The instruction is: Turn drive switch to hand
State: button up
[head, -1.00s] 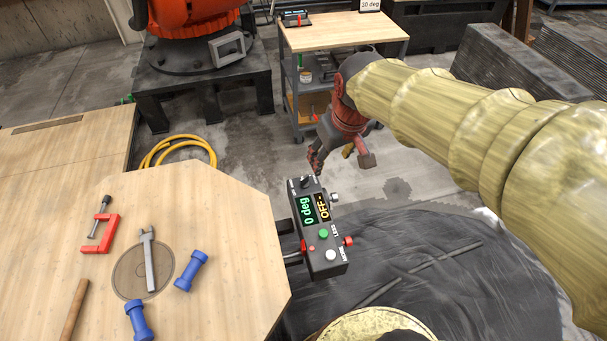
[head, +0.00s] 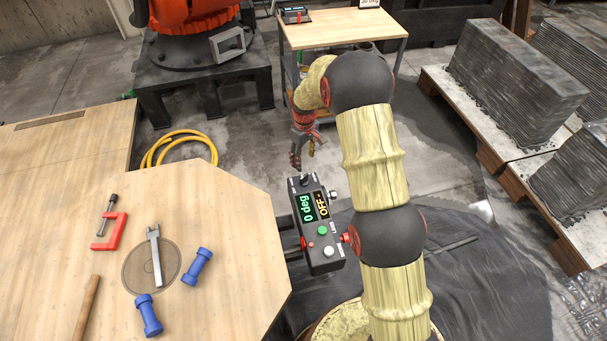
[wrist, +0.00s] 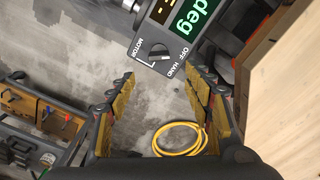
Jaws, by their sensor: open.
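The black control box (head: 325,259) stands at the right edge of the wooden table and shows "0 deg" in green and "OFF" in yellow. Its drive switch (head: 305,181) is a dark knob at the far end. In the wrist view the switch (wrist: 158,54) sits among the labels MOTOR, OFF and HAND. My gripper (head: 303,158) is just beyond the box's far end, fingers pointing down. In the wrist view my gripper (wrist: 160,78) is open and empty, its fingers spread to either side below the knob. They look apart from it.
A wooden table (head: 225,225) on the left carries a wrench (head: 155,258), a red clamp (head: 110,232), blue dumbbell-shaped pieces (head: 197,267) and a wooden handle. A yellow hose (head: 180,138) lies on the floor. A tool cart (head: 345,30) stands behind my gripper.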

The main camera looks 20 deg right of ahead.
send_over(304, 176)
jog(key=f, duration=0.4)
jog(key=shift+w+f, duration=0.2)
jog(key=shift+f, duration=0.15)
notch_tip(304, 176, down, 8)
jog(key=shift+r+b, duration=0.1)
jog(key=shift+b, duration=0.55)
jog(key=c, duration=0.3)
jog(key=c, duration=0.8)
jog(key=shift+c, duration=0.3)
